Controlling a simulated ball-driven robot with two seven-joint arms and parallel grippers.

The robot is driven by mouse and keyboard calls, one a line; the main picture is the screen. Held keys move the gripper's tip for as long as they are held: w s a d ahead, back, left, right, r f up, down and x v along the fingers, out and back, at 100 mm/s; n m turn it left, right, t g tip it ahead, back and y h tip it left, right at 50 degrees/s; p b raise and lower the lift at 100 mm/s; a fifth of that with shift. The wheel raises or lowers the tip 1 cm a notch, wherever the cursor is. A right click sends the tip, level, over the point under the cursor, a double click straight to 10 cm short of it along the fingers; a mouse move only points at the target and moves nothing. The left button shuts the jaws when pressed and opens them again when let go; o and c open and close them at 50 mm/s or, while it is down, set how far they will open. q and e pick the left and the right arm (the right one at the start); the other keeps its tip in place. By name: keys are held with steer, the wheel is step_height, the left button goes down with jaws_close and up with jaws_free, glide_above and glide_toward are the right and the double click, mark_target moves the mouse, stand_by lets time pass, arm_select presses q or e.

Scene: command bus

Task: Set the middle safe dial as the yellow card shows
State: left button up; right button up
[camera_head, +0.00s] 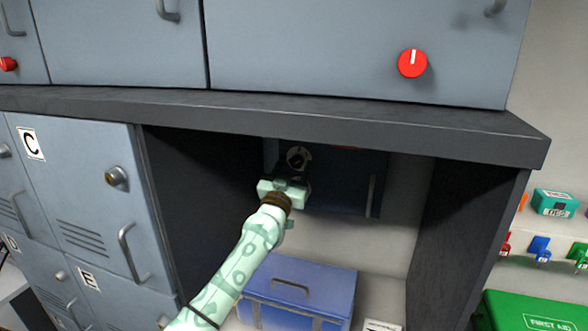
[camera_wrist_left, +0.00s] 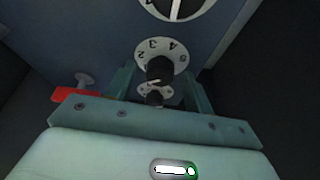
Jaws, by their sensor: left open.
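The dark blue safe (camera_head: 342,185) stands inside the shelf recess, with one round dial (camera_head: 298,157) showing just above my left gripper (camera_head: 284,188). In the left wrist view a white-rimmed dial (camera_wrist_left: 178,14) is at the top edge. Below it is a dial with a black knob (camera_wrist_left: 159,69) and a white ring marked with numbers, and a smaller dark knob (camera_wrist_left: 154,98) is lower. My left gripper is open, its fingers on either side of the numbered dial's knob; contact cannot be told. The yellow card and my right gripper are not in view.
A dark shelf edge (camera_head: 290,120) runs above the recess, and dark side panels (camera_head: 462,235) bound it. A blue box (camera_head: 298,290) with a handle sits below the safe. Grey lockers (camera_head: 85,200) stand at left. A green first aid box (camera_head: 535,312) is at lower right.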

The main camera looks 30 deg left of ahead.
arm_select(q)
steer(key=c, duration=1)
steer(key=shift+o, duration=0.2)
steer(key=n+y+p, duration=0.2)
steer(key=n, duration=0.1)
steer(key=shift+d+r+n+g, duration=0.1)
steer(key=shift+r+n+g, duration=0.05)
steer(key=shift+n+g, duration=0.2)
steer(key=n+y+p, duration=0.1)
steer(key=n+p, duration=0.1)
steer(key=n, duration=0.1)
steer(key=n+g+y+p, duration=0.1)
steer(key=n+y+p, duration=0.1)
steer(key=n+p, duration=0.1)
steer(key=shift+d+g, duration=0.15)
steer(key=shift+g, duration=0.1)
steer(key=shift+n+g+y+p, duration=0.35)
steer(key=shift+n+p, duration=0.45)
steer(key=shift+n, duration=0.3)
steer(key=shift+n+g+y+p, duration=0.35)
steer(key=shift+n+p, duration=0.4)
steer(key=shift+n, duration=0.3)
